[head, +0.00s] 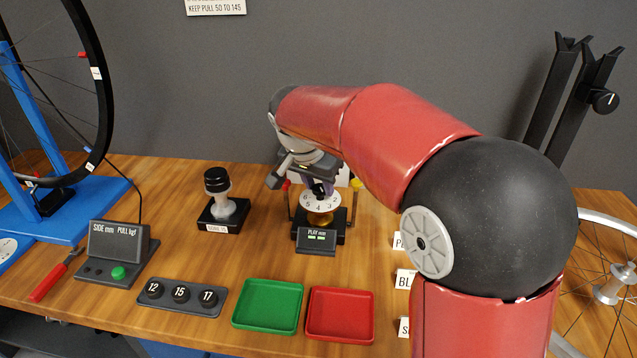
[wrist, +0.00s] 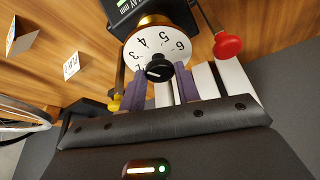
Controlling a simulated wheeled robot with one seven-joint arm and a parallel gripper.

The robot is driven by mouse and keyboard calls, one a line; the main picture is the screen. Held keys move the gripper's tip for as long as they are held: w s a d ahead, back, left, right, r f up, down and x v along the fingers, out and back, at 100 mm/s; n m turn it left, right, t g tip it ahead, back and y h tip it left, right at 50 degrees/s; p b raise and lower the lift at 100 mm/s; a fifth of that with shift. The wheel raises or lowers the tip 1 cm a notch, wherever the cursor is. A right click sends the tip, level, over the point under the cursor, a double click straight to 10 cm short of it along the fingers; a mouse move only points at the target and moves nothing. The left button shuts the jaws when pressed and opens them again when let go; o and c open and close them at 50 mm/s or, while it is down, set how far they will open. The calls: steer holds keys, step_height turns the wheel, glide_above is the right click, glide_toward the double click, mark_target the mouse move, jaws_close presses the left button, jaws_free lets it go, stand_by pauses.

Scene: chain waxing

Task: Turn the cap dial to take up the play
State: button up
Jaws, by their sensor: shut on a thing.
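The cap dial (head: 320,204) has a white numbered face on a brass-coloured body, on a dark stand at the middle of the bench. In the wrist view the dial face (wrist: 143,44) shows upside-down numbers, with a black knob (wrist: 158,71) at its middle. My gripper (wrist: 161,80) is shut on the knob, one purple pad on each side. In the head view my gripper (head: 320,187) comes down onto the dial from above, and my arm hides part of the stand. The PLAY mm readout (head: 316,241) shows green lit marks, too small to read.
A red-knobbed lever (wrist: 228,45) and a yellow-knobbed lever (wrist: 114,104) flank the dial. A hub on a stand (head: 222,203) is to the left. A green tray (head: 268,328) and a red tray (head: 340,338) lie in front. Small label cards (head: 406,279) stand right.

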steer(key=o, duration=1)
steer(key=v, duration=0.7)
steer(key=shift+a+r+p, duration=0.15)
steer(key=shift+r+p, duration=0.15)
steer(key=shift+r, duration=0.1)
steer(key=shift+s, duration=0.1)
